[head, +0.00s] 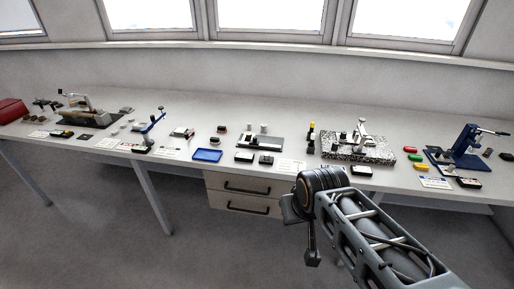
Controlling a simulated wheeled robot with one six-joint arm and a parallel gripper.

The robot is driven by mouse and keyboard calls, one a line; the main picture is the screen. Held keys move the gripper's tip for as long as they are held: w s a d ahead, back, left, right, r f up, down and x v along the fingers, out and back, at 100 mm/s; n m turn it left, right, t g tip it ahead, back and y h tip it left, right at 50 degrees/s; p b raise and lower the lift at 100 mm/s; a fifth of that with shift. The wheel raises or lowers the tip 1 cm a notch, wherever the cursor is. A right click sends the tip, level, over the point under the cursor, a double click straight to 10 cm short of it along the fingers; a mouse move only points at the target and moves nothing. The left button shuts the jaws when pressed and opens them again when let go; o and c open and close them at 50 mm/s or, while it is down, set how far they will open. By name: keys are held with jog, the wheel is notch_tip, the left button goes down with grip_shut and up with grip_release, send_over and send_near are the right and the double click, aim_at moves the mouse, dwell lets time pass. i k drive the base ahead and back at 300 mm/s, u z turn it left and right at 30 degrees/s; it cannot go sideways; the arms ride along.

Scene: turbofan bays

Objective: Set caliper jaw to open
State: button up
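No caliper can be told for certain at this size. On the long bench (290,110) several small measuring devices stand. One is a metal stand on a speckled granite plate (385,154), right of centre. Another is a low grey fixture (262,143) with small cylinders, near the middle. A small dark and silver tool (182,132) lies left of centre; its jaw state is too small to see. My arm reaches in from the lower right, in front of the bench. The dark parts at its end, which seem to be my gripper (302,232), show no clear fingertips.
A blue tray (207,155) lies near the bench's front edge. A blue press (464,150) stands at the right, beside small coloured blocks (412,154). A vise-like device (88,112) stands at the left. Drawers (245,191) hang under the bench. The floor in front is clear.

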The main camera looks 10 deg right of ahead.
aim_at(253, 140)
jog(key=u, duration=0.8)
jog(key=i, duration=1.25)
jog(key=z, duration=0.6)
jog(key=i, duration=0.45)
jog(key=z, duration=0.5)
